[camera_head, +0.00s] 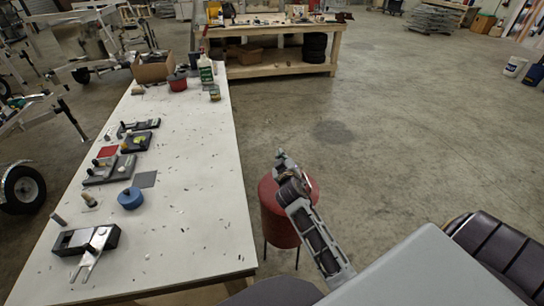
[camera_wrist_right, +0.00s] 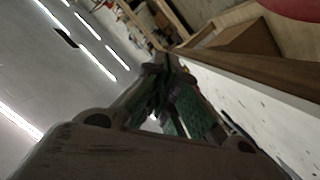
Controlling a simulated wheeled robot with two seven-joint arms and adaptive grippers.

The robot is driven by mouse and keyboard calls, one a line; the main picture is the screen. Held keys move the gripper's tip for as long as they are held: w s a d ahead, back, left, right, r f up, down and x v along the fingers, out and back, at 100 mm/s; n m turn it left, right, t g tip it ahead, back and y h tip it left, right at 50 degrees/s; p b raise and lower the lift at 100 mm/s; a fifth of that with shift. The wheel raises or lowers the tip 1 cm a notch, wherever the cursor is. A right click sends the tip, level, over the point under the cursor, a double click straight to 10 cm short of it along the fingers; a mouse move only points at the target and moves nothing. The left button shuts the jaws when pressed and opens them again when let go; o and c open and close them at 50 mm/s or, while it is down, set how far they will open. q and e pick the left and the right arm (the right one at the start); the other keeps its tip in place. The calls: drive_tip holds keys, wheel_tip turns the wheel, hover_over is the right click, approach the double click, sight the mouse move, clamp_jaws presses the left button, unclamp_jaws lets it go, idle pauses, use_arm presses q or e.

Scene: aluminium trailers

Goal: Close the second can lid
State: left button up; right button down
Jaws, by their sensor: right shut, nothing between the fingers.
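A red can-like pot (camera_head: 177,84) with a dark top stands at the far end of the white table; whether its lid is open I cannot tell. A smaller yellow-green can (camera_head: 214,93) stands to its right, its lid too small to judge. A blue round thing (camera_head: 130,198) sits nearer on the table; I cannot tell whether it is a can. My right gripper (camera_head: 281,157) is raised right of the table, well apart from these. Its fingers (camera_wrist_right: 163,65) meet at the tips in the wrist view, with nothing between them. My left gripper is out of view.
A dark block with a forked grey part (camera_head: 92,250) lies near. A red stool-like thing (camera_head: 272,222) stands behind my right arm. Floor to the right is open.

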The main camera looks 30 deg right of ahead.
drive_tip(key=s+d+f+m+y, duration=0.1)
drive_tip(key=d+f+m, duration=0.1)
drive_tip(key=d+f, duration=0.2)
drive_tip(key=s+d+f+m, duration=0.1)
drive_tip(key=d+f+m, duration=0.1)
drive_tip(key=d+f, duration=0.2)
drive_tip(key=s+d+f+m+y, duration=0.1)
drive_tip(key=d+f+m, duration=0.1)
drive_tip(key=d+f, duration=0.2)
drive_tip(key=shift+s+d+f+y, duration=0.15)
drive_tip(key=shift+d+f, duration=0.05)
drive_tip(key=shift+f, duration=0.25)
drive_tip(key=shift+s+d+f+y, duration=0.15)
drive_tip(key=shift+f, duration=0.25)
use_arm(q)
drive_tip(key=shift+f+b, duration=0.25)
drive_tip(key=shift+b, duration=0.05)
use_arm(e)
drive_tip(key=shift+s+d+f, duration=0.1)
drive_tip(key=shift+d+f, duration=0.1)
drive_tip(key=shift+f, duration=0.45)
drive_tip(key=shift+f, duration=0.1)
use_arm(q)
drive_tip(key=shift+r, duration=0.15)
